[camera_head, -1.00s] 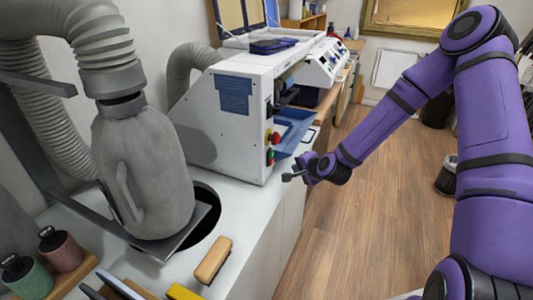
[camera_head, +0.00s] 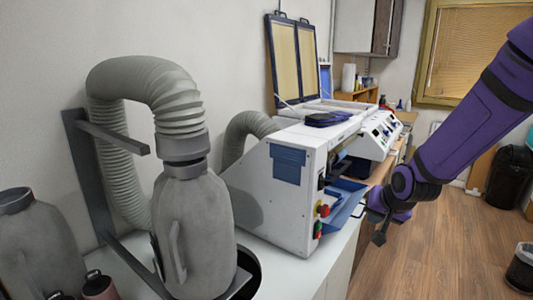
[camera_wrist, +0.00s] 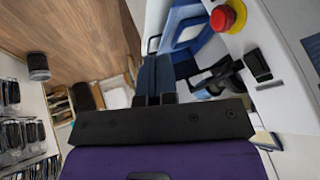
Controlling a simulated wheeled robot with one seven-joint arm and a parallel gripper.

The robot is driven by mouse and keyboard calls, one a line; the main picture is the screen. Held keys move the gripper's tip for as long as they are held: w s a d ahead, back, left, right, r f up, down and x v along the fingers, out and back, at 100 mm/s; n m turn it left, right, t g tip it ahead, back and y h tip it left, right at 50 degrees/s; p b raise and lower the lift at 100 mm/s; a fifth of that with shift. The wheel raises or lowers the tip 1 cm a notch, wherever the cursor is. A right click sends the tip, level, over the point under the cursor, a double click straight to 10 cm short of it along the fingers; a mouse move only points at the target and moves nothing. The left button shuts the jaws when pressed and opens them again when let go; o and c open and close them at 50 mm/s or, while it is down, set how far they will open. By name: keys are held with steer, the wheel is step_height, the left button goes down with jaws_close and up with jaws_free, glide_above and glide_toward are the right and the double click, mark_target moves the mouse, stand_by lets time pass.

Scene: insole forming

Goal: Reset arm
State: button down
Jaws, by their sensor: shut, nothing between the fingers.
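My purple arm comes in from the right in the head view. My gripper (camera_head: 380,238) points down at its end, to the right of the white machine (camera_head: 263,190), over the floor side of the counter. In the wrist view, my gripper's fingers (camera_wrist: 154,98) are together with nothing between them. The machine's blue tray (camera_head: 342,197) is to the left of the gripper in the head view and apart from it. A red knob on a yellow base (camera_wrist: 228,17) shows at the top right of the wrist view.
A grey canister with a ribbed hose (camera_head: 195,235) stands on the left counter, with another grey canister (camera_head: 35,245) farther left. The wooden floor (camera_head: 430,265) is open at the right, with a black bin (camera_head: 510,175) at the back.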

steer(key=s+r+n, duration=0.1)
steer(key=s+r, duration=0.5)
steer(key=s, duration=0.3)
steer(key=s+d+r+n+g, duration=0.1)
steer(key=s+r, duration=0.5)
steer(key=s, duration=0.3)
steer(key=s+d+r+n+h, duration=0.1)
steer(key=s+r+n, duration=0.1)
steer(key=s+r, duration=0.4)
steer(key=shift+s+d+r+g, duration=0.25)
steer(key=shift+s+r+g, duration=0.15)
steer(key=shift+s, duration=1.5)
stand_by(1.5)
